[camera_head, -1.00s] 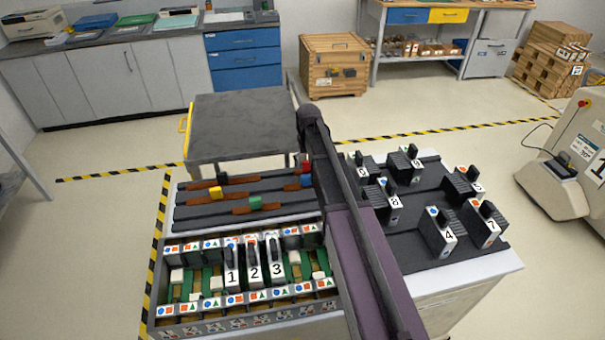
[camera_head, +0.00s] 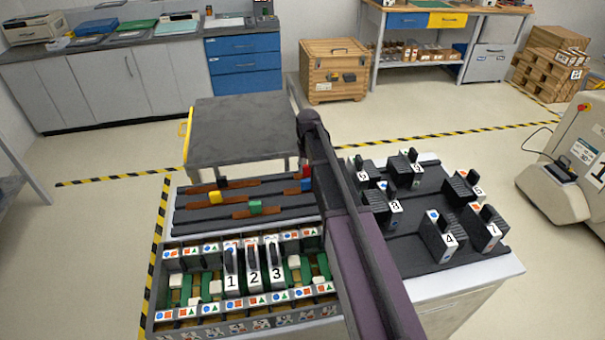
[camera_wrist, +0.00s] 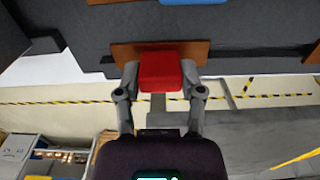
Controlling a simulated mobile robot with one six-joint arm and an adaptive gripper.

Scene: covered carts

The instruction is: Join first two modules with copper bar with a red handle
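In the wrist view, the red handle (camera_wrist: 160,72) of a copper bar (camera_wrist: 125,52) sits between the two fingertips of my gripper (camera_wrist: 160,85). The fingertips appear to touch it on both sides. The bar appears to lie on the dark rack. In the head view, the red handle (camera_head: 305,171) shows just left of my arm, which hides my gripper. Modules 1 (camera_head: 231,280), 2 (camera_head: 254,278) and 3 (camera_head: 276,275) stand upright side by side in the slotted crate (camera_head: 240,325) at the front left.
Bars with blue (camera_head: 306,185), yellow (camera_head: 215,197) and green (camera_head: 255,207) handles lie on the dark rack (camera_head: 190,216). Several numbered modules, such as 4 (camera_head: 440,237) and 7 (camera_head: 486,229), stand right of my arm. A grey cart (camera_head: 235,130) stands behind the rack.

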